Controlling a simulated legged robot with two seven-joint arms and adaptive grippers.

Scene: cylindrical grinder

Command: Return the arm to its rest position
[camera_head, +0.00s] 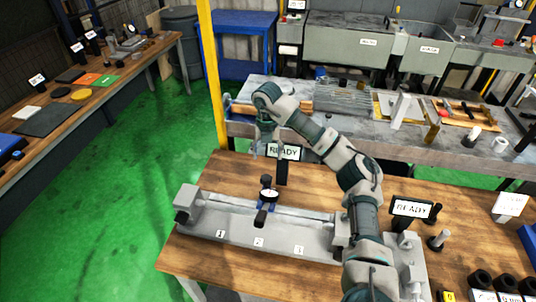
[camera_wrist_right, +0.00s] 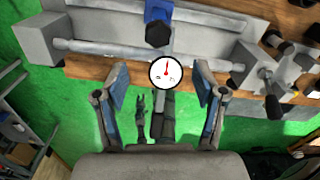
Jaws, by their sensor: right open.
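My right arm (camera_head: 345,165) comes in from the bottom right of the head view and reaches over the wooden bench, bent at the elbow. Its gripper (camera_head: 266,143) hangs fingers down behind the dial gauge (camera_head: 269,194), partly hidden by the wrist. In the right wrist view the two fingers of the gripper (camera_wrist_right: 162,82) stand wide apart with nothing held between them. The white gauge face (camera_wrist_right: 166,73) shows beyond the gap, on the bench fixture (camera_head: 235,228). My left gripper is not in view.
A shaft (camera_wrist_right: 110,47) lies along the fixture. A READY sign (camera_head: 411,208) and a dark post (camera_head: 438,240) stand right of the arm. Behind is a grey workbench (camera_head: 455,150) with parts. Open green floor (camera_head: 120,200) lies to the left.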

